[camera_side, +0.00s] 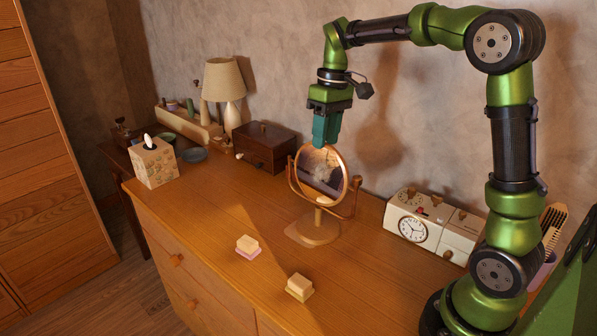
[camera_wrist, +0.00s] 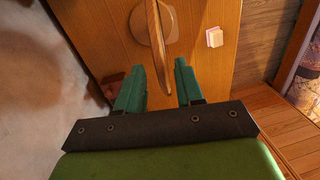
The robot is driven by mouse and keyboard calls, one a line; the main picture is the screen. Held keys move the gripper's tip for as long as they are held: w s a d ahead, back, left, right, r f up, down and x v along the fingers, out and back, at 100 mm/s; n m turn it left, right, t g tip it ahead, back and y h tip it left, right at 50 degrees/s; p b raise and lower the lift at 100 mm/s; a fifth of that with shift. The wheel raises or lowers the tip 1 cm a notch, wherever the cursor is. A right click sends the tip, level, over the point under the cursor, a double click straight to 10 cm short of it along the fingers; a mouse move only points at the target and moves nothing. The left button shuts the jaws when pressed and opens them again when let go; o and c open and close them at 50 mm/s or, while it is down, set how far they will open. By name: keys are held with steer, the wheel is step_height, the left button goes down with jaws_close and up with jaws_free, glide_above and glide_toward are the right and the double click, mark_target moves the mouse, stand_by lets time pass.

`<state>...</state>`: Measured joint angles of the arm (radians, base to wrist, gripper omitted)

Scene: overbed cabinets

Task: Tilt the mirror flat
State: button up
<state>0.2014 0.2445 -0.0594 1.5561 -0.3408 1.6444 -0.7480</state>
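The round wooden-framed mirror (camera_side: 321,174) stands nearly upright on its wooden stand (camera_side: 313,231) on the dresser top. My gripper (camera_side: 326,132) is above it, pointing down, with its fingers at the mirror's top edge. In the wrist view the mirror (camera_wrist: 155,40) shows nearly edge-on, its rim reaching down between the two teal fingers. My gripper (camera_wrist: 158,88) is open there, with a gap on each side of the rim. Whether a finger touches the frame I cannot tell.
A dark wooden box (camera_side: 266,146) stands left of the mirror and a cream clock unit (camera_side: 413,228) right of it. Two small blocks, one on a pink base (camera_side: 248,246) and one on a yellowish base (camera_side: 299,287), lie in front. The dresser top between is clear.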

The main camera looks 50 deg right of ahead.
mark_target(323, 165)
steer(key=shift+a+f, duration=0.2)
steer(key=shift+f, duration=0.95)
steer(key=shift+a+f, duration=0.15)
steer(key=shift+f, duration=0.95)
steer(key=shift+c, duration=0.2)
jaws_close()
